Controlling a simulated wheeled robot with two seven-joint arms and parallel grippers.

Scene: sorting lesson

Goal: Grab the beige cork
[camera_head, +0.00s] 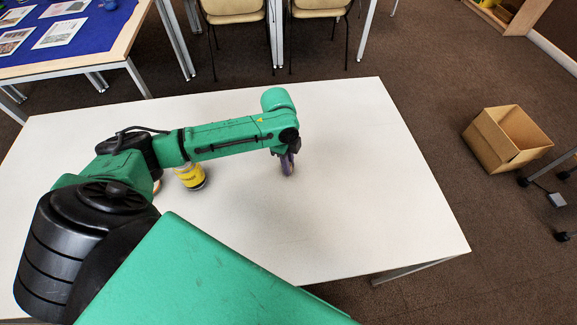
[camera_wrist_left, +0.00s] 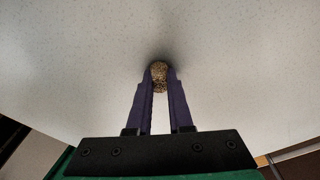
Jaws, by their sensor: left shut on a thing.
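The beige cork (camera_wrist_left: 159,76) shows in the left wrist view as a speckled brownish piece between the tips of my left gripper (camera_wrist_left: 160,90). The fingers are shut on it, one on each side. The cork is hidden there behind the gripper and arm. Whether the cork touches the table is hard to tell; a dark shadow lies close around it in the wrist view. My right gripper is not in view.
A yellow and black container (camera_head: 190,177) stands on the table under my left arm. A small pale thing beside it is mostly hidden. The table's right part is clear. An open cardboard box (camera_head: 490,150) sits on the floor at right. Chairs (camera_head: 233,12) stand behind the table.

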